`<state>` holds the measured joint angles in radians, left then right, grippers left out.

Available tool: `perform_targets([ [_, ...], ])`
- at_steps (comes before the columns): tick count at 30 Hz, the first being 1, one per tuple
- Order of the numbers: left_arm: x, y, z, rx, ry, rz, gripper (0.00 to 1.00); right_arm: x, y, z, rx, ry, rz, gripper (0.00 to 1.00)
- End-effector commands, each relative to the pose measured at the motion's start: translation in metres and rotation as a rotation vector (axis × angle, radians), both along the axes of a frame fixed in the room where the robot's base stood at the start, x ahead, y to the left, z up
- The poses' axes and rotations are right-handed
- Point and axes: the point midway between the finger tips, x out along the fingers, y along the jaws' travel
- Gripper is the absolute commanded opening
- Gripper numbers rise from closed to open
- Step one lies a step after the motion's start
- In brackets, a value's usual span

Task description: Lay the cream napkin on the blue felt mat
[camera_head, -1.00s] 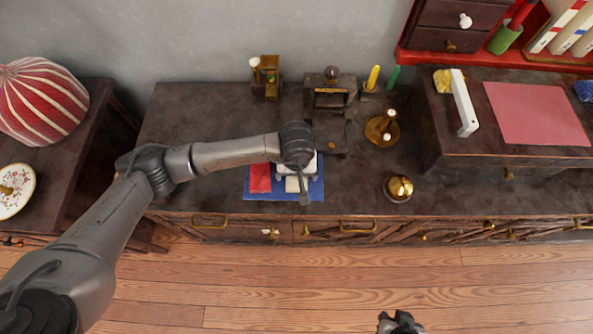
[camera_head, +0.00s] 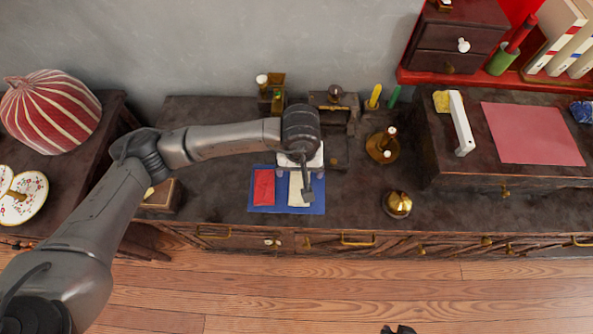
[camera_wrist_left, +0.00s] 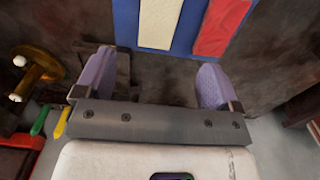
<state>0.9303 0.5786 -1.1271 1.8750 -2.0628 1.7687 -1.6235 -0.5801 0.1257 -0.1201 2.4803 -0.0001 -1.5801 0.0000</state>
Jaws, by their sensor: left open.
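The cream napkin (camera_head: 296,190) lies flat on the blue felt mat (camera_head: 281,192), to the right of a red cloth (camera_head: 264,187). Part of the napkin is hidden behind my left wrist. The left wrist view also shows the cream napkin (camera_wrist_left: 160,22) on the mat (camera_wrist_left: 187,32), beside the red cloth (camera_wrist_left: 220,27). My left gripper (camera_head: 301,172) is over the mat's back part. In the left wrist view its purple-padded fingers (camera_wrist_left: 155,80) are wide apart with nothing between them, clear of the napkin. Only the tip of my right gripper (camera_head: 398,330) shows at the bottom edge.
Behind the mat stand a dark wooden stand (camera_head: 335,105) and yellow (camera_head: 374,97) and green candles. A brass bell (camera_head: 397,204) and a brass holder (camera_head: 381,147) are to the right. A small wooden box (camera_head: 160,196) is left. The dark top between mat and bell is clear.

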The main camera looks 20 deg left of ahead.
Motion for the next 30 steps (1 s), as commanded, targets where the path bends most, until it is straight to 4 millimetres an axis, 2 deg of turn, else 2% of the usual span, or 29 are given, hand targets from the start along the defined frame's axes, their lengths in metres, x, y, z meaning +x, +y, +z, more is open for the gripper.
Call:
perform_targets([
  [9,0.000,0.000,0.006,0.000,0.001,0.000,0.88,0.000,0.002,0.001,0.005,0.000,-0.004,0.32],
  [12,-0.004,-0.007,0.004,-0.039,0.010,0.004,0.88,0.000,0.002,0.001,0.007,0.000,-0.005,0.32],
  [14,-0.011,-0.021,0.001,-0.109,0.031,0.018,0.88,0.000,0.002,0.001,0.008,0.000,-0.006,0.32],
  [17,-0.034,-0.062,-0.001,-0.327,0.102,0.071,0.88,0.000,0.003,0.001,0.009,0.000,-0.006,0.32],
  [19,-0.055,-0.098,0.006,-0.541,0.192,0.146,0.88,0.000,0.003,0.001,0.011,0.001,-0.007,0.32],
  [21,-0.076,-0.133,0.024,-0.780,0.316,0.254,0.88,0.000,0.003,0.001,0.011,0.000,-0.007,0.32],
  [24,-0.095,-0.167,0.063,-1.105,0.534,0.453,0.88,0.000,0.003,0.001,0.010,0.000,-0.007,0.32],
  [27,-0.099,-0.179,0.107,-1.395,0.789,0.686,0.88,0.000,0.003,0.001,0.008,0.000,-0.006,0.32],
  [30,-0.088,-0.168,0.144,-1.647,1.077,0.950,0.88,0.000,0.002,0.001,0.007,0.001,-0.004,0.32],
])
